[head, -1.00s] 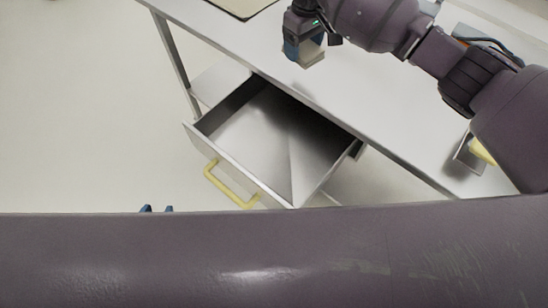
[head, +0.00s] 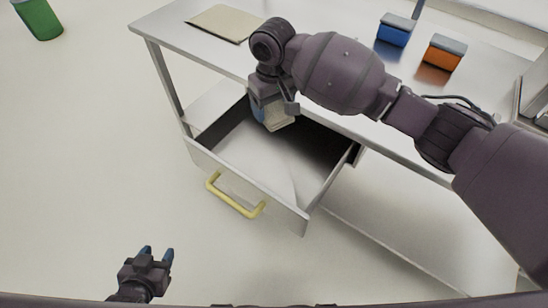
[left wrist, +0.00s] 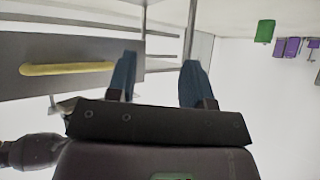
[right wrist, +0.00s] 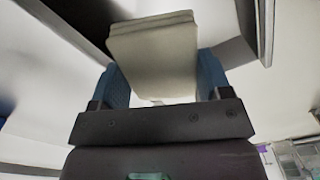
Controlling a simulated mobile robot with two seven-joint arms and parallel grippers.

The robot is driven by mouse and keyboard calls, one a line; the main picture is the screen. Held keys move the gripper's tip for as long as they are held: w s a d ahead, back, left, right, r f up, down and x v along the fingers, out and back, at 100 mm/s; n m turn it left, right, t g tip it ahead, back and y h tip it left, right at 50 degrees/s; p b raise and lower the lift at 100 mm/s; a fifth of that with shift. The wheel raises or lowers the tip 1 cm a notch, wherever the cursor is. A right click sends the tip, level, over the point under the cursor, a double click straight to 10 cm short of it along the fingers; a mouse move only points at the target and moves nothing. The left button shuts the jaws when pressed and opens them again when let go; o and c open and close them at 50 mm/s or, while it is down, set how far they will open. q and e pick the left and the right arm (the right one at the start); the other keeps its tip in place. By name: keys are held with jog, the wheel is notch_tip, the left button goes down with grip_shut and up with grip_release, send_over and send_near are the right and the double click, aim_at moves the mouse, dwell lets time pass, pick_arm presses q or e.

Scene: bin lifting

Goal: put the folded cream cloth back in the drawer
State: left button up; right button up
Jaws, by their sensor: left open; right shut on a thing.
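The folded cream cloth (head: 278,119) is pinched between the blue fingers of my right gripper (head: 268,108). In the right wrist view the cloth (right wrist: 155,55) stands out beyond the fingertips. My right gripper is at the back part of the open drawer (head: 245,158), pointing down. I cannot tell whether the cloth touches the drawer floor. The drawer is pulled out of the table, is otherwise empty where visible, and has a yellow handle (head: 233,197). My left gripper (head: 158,252) is open and empty, low in front of the drawer; the handle also shows in the left wrist view (left wrist: 68,69).
The grey table top (head: 330,112) lies behind the drawer. It carries a flat beige mat (head: 226,23), a blue box (head: 394,32), an orange box (head: 441,54) and a metal tray (head: 535,95) at the right. A green bin (head: 38,18) stands far left.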

jog(key=b, duration=0.3)
send_over(274, 160)
notch_tip(274, 160, down, 12)
jog(key=shift+f, duration=0.55)
notch_tip(274, 160, down, 6)
jog(key=shift+r+b, duration=0.25)
jog(key=shift+b, duration=0.65)
jog(key=shift+f, duration=0.15)
jog(key=shift+r, duration=0.2)
pick_arm(q)
jog(key=shift+g, duration=0.3)
notch_tip(274, 160, down, 4)
jog(key=shift+s+f, duration=0.1)
jog(key=shift+f, duration=0.15)
pick_arm(e)
jog(key=shift+f, duration=0.15)
jog(key=o, duration=0.9)
pick_arm(q)
jog(key=shift+s, duration=0.1)
